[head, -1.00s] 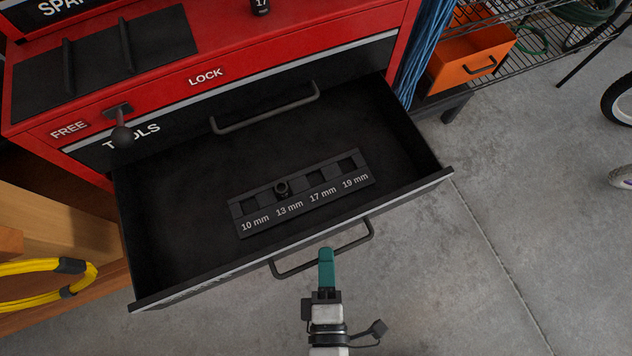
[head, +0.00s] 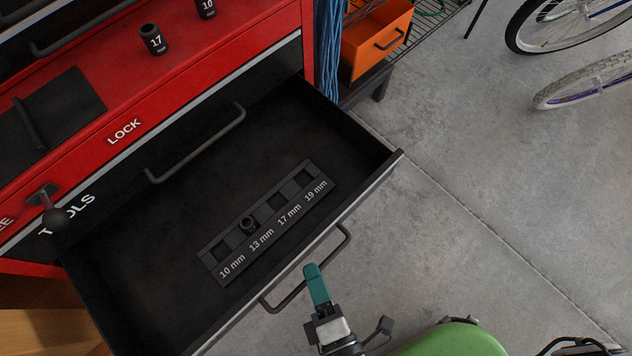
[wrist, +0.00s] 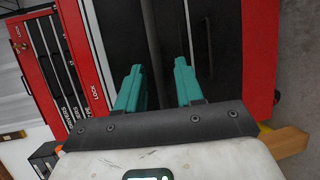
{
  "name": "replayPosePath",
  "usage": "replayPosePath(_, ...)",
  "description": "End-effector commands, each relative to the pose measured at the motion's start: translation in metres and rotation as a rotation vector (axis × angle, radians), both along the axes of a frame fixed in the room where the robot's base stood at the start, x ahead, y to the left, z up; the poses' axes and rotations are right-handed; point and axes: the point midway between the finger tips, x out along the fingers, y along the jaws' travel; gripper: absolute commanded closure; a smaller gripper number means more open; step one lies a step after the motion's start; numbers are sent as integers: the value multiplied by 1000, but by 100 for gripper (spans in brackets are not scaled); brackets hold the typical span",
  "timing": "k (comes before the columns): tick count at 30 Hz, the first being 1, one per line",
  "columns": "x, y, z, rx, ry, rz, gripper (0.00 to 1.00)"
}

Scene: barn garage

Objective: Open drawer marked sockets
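A deep black drawer (head: 160,245) stands pulled out of the red tool chest in the head view. Its front is seen from above, so its marking cannot be read. Inside lies a rack (head: 228,271) labelled 10, 13, 17 and 19 mm. A dark socket (head: 249,223) sits at the 13 mm place; the other places look empty. The drawer's bar handle (head: 343,238) sticks out from the front.
A lever (head: 55,214) is on the chest near LOCK and FREE. Sockets marked 17 (head: 153,40) and 10 (head: 206,8) stand on the red top. An orange bin (head: 375,45) and bicycles (head: 590,85) are at the right. Bare concrete floor (head: 450,210) lies right of the drawer.

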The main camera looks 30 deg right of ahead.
Motion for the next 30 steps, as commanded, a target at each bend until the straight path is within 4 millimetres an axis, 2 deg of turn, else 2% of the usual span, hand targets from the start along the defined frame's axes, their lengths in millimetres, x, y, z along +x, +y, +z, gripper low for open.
replayPosePath(6, -1, 0, 1, 0, -1, 0, 64)
replayPosePath(10, -10, 1, 2, 0, 0, 0, 64)
replayPosePath(22, -81, 10, 15, -1, 2, 0, 64)
replayPosePath(30, -104, 12, 19, 0, 0, -1, 64)
